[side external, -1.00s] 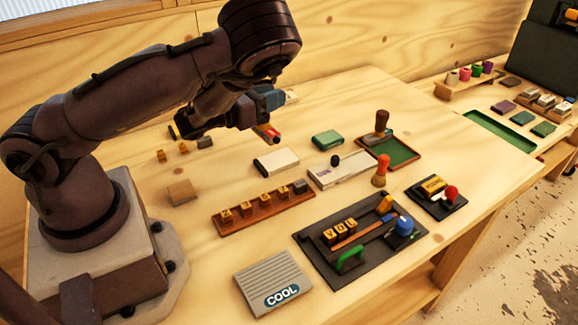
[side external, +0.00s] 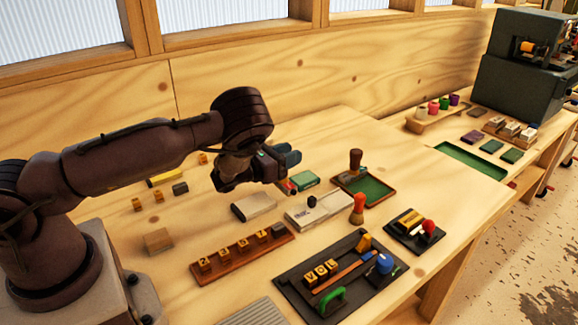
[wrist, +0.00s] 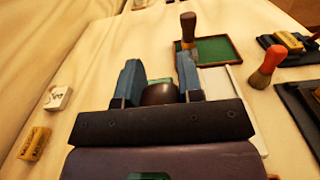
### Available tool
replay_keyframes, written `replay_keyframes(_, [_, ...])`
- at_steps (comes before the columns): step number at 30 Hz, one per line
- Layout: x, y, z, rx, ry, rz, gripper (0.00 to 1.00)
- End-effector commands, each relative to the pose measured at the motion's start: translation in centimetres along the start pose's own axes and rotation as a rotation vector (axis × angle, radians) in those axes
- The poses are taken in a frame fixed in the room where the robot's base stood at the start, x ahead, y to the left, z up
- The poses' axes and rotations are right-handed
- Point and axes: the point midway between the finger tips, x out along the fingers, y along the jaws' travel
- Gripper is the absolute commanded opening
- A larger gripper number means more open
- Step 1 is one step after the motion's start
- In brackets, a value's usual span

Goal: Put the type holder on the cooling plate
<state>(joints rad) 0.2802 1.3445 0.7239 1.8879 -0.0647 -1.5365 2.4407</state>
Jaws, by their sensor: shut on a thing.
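My gripper (side external: 284,160) is in the air over the back middle of the table, its two blue fingers shut on the type holder. In the wrist view, the holder's brown rounded top (wrist: 160,94) shows between the fingers of my gripper (wrist: 158,82). A small red and dark part of the type holder (side external: 286,187) shows under the fingers in the side view; the rest is hidden. The cooling plate (side external: 255,313) is grey and ribbed, at the bottom edge of the side view, partly cut off. Its visible top is bare. My gripper is well behind it and apart from it.
A green box (side external: 304,180) is beside the gripper, with a white block (side external: 254,206) nearer. A wooden rack of letter blocks (side external: 242,254) and a black tray with tools (side external: 340,280) stand near the plate. A green-lined tray with a stamp (side external: 372,189) is behind right.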

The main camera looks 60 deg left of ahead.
Motion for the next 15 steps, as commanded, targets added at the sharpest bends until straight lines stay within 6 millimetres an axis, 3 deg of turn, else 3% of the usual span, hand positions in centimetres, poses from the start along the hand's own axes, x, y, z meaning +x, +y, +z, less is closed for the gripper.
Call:
replay_keyframes(7, [0.4, 0.2, -3.1, 0.0, 0.0, 0.001, 0.0])
replay_keyframes(15, [0.4, 0.1, -3.4, 0.001, -0.003, 0.0, 0.0])
